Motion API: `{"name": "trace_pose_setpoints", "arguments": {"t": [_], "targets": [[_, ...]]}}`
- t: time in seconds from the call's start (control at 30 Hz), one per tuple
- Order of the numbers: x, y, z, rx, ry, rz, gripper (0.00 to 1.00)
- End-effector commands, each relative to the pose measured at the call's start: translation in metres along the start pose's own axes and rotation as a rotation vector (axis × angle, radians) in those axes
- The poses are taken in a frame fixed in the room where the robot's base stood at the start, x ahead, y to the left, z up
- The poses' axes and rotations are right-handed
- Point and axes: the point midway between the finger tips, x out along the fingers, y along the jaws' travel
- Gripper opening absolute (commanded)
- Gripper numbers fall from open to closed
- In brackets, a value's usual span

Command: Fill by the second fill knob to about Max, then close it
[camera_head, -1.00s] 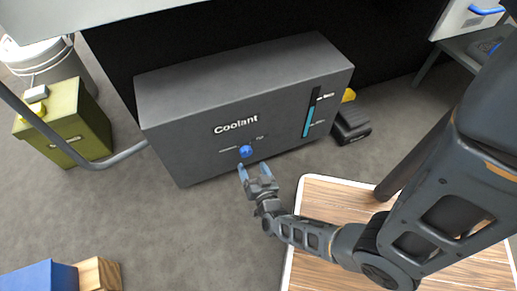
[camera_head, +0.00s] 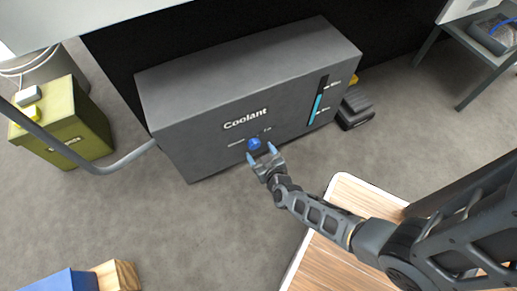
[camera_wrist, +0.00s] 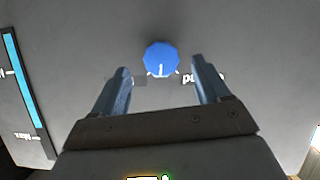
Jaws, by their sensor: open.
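A grey tank marked "Coolant" (camera_head: 190,120) stands on the floor. A blue round knob (camera_head: 254,144) sits on its front face below the lettering, with small labels beside it. The knob also shows in the wrist view (camera_wrist: 161,57), with a white mark on its lower part. A level gauge (camera_head: 318,101) at the right of the face holds a light-blue column with a dark part above it and marks at top and bottom. The gauge also shows in the wrist view (camera_wrist: 22,85). My gripper (camera_head: 262,151) is open in front of the knob, its fingers on either side of it in the picture, holding nothing.
A green box (camera_head: 62,125) stands at the left behind a curved grey rail (camera_head: 100,165). A dark pedal-like object (camera_head: 355,110) lies right of the tank. Blue (camera_head: 65,281) and wooden (camera_head: 117,275) blocks are at lower left. Grey floor before the tank is clear.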

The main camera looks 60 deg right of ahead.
Motion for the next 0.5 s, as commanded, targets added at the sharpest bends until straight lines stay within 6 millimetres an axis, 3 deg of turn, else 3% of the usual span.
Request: {"name": "trace_pose_setpoints", "arguments": {"t": [0.2, 0.5], "targets": [[0.028, -0.001, 0.002, -0.001, 0.001, 0.0, 0.76], [0.034, 0.0, 0.0, 0.0, 0.0, -0.001, 0.76]]}}
